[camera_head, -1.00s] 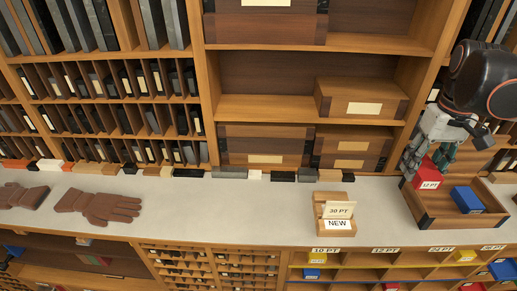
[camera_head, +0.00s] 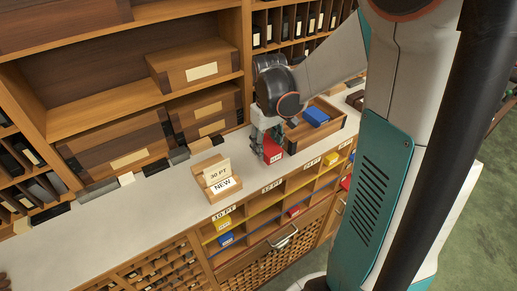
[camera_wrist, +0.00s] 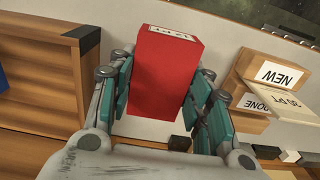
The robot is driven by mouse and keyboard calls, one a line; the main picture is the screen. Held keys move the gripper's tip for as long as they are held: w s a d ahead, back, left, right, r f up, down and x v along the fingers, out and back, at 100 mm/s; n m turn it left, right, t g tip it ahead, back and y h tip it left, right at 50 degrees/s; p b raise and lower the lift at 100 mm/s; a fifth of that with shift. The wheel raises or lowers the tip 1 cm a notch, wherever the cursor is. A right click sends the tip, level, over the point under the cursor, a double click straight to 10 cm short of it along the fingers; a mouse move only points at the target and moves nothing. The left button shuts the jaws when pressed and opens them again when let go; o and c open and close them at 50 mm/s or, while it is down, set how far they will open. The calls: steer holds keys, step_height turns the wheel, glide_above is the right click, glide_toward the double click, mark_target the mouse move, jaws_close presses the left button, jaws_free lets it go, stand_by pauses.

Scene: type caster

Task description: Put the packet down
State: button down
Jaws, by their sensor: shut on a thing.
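The red packet (camera_head: 272,150) is held in my gripper (camera_head: 264,142), just left of the wooden tray's near end. It hangs over or at the pale counter (camera_head: 175,198); I cannot tell whether its bottom touches. In the wrist view the red packet (camera_wrist: 166,78) is upright between the two teal fingers of my gripper (camera_wrist: 163,98), with a white printed label on its top end. The fingers are closed against its sides.
The wooden tray (camera_head: 338,137) holds a blue packet (camera_head: 316,116). A card stand (camera_head: 216,182) reading "30 PT" and "NEW" stands left on the counter. Below the counter front, labelled compartments hold a yellow packet (camera_head: 223,222) and other packets. Counter between stand and gripper looks clear.

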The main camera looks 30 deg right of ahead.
mark_target(267, 145)
steer(key=shift+f, duration=2.45)
steer(key=shift+f+b, duration=0.2)
steer(key=shift+b, duration=0.1)
steer(key=c, duration=0.8)
jaws_free()
steer(key=shift+s+r, duration=0.1)
steer(key=shift+c, duration=0.2)
steer(key=shift+r, duration=0.1)
step_height(267, 145, up, 12)
steer(key=shift+r+p, duration=0.1)
steer(key=shift+p, duration=0.3)
